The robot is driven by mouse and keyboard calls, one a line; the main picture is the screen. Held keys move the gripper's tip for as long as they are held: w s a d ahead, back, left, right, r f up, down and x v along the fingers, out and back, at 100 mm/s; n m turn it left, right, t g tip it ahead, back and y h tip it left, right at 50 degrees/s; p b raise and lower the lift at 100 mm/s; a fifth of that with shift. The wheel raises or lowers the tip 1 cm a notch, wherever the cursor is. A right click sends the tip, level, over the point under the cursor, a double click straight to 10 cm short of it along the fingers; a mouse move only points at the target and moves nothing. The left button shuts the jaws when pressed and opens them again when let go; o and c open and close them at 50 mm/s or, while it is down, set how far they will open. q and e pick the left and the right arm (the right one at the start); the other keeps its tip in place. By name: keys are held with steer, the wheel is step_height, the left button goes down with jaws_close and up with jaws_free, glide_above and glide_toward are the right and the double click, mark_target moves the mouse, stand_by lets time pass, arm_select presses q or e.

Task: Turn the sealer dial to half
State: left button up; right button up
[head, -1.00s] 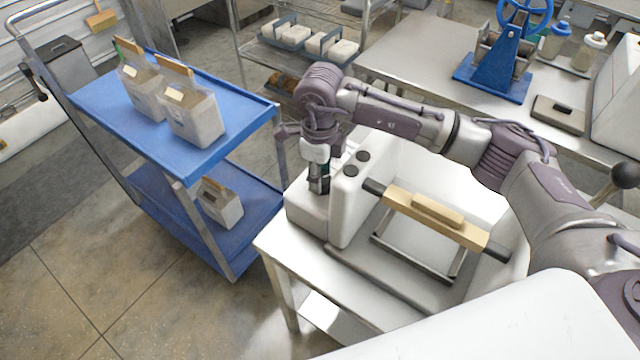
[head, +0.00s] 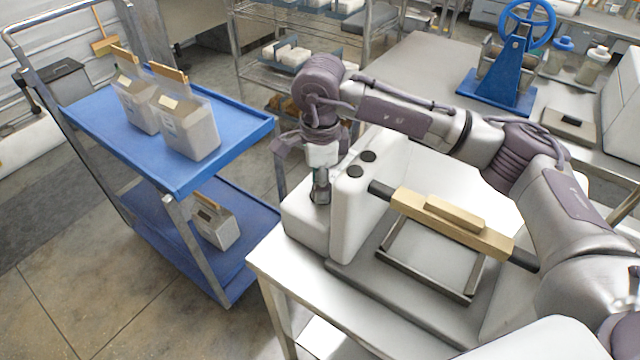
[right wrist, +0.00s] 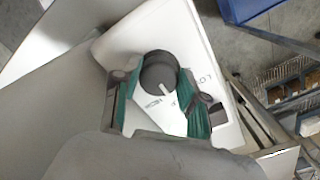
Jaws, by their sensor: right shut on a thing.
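The sealer is a white machine (head: 350,215) with a wooden-handled bar (head: 455,228) on a metal table. My right gripper (head: 320,188) points down onto its low white block at the left end. In the right wrist view the sealer dial (right wrist: 158,72) is a dark round knob with a white pointer mark, which points toward the lower right of the picture. Printed labels around it are only partly readable. The green-padded fingers of my right gripper (right wrist: 160,105) stand on both sides of the dial and are shut on it. In the head view the dial is hidden. My left gripper is not in view.
A blue cart (head: 180,185) with several bags stands to the left, apart from the sealer's table. A blue hand-wheel device (head: 505,75) stands on the bench behind.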

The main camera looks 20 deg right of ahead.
steer(key=shift+r, duration=0.1)
steer(key=o, duration=1.1)
steer(key=shift+o, duration=0.2)
step_height(320, 180, up, 12)
